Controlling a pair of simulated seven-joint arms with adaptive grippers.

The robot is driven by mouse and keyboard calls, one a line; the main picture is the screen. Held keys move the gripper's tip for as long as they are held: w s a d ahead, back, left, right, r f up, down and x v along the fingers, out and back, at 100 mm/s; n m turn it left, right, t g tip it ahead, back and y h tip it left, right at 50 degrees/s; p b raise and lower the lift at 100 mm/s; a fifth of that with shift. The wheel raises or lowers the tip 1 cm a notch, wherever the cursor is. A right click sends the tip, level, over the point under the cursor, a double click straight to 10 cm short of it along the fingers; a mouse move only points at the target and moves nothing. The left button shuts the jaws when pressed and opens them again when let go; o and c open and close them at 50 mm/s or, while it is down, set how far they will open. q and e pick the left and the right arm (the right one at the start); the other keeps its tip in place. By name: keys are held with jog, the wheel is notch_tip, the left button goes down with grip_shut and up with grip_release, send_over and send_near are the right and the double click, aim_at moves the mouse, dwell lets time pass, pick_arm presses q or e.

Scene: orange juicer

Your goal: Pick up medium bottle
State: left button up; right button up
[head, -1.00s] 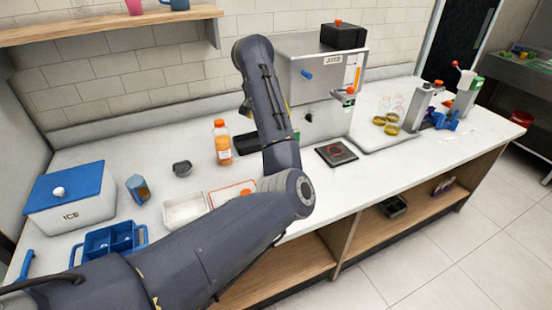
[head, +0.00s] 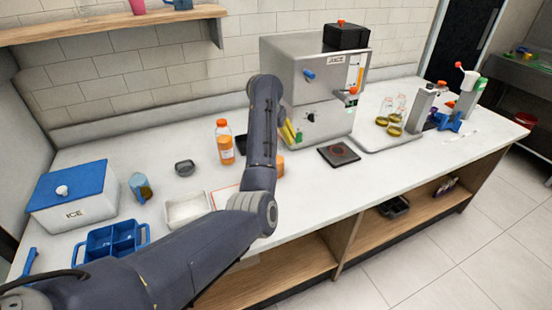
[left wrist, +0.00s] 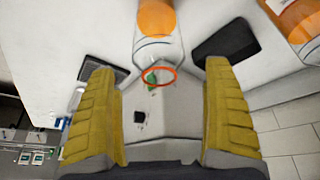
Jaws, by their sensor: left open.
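A bottle with orange contents (head: 225,150) and an orange cap stands upright on the counter, left of my forearm in the head view. Another orange object (head: 280,166) shows low beside the arm, mostly hidden. In the left wrist view, one bottle with orange contents (left wrist: 155,18) is at the top centre, with a clear part and an orange ring below it. A second bottle (left wrist: 297,22) is at the top right. I cannot tell which is the medium bottle. My left gripper (left wrist: 161,72) is open, its yellow fingers either side of the ring; contact is not visible. My right gripper is not in view.
The juice machine (head: 308,92) stands behind my gripper, with a dark pad (head: 339,154) in front. A small dark bowl (head: 184,168), a white tray (head: 186,209), a blue caddy (head: 111,243) and an ice box (head: 69,199) are at left. The front counter is clear at right.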

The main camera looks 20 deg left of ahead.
pick_arm(q)
jog(key=x, duration=0.4)
jog(key=shift+s, duration=0.1)
jog(key=shift+o, duration=0.2)
jog(key=c, duration=1.7)
jog(key=shift+r, duration=0.1)
